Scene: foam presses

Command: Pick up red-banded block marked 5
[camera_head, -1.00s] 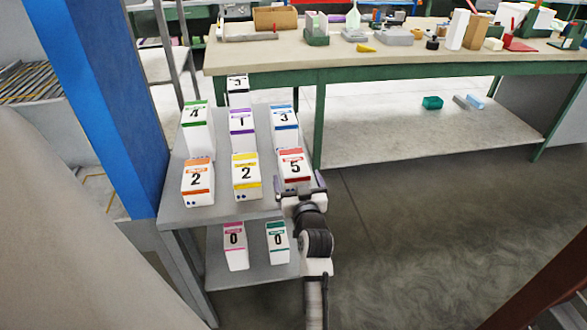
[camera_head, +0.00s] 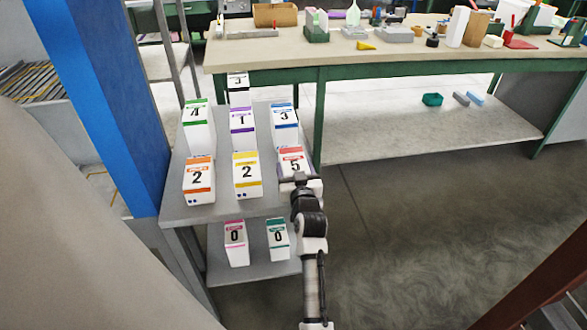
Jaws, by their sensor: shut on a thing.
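The red-banded block marked 5 (camera_head: 291,160) stands at the front right of the grey stand's top. It is white with a red band. My gripper (camera_head: 300,183) reaches in from the front and is shut on this block. The gripper and wrist hide the block's lower part, so I cannot tell whether its base touches the stand.
The yellow-banded 2 (camera_head: 247,176) is close on its left, the blue-banded 3 (camera_head: 284,128) behind it. Orange 2 (camera_head: 198,181), green 4 (camera_head: 197,126) and purple 1 (camera_head: 242,130) share the grey stand (camera_head: 228,211). A blue post (camera_head: 105,100) stands left; floor on the right is clear.

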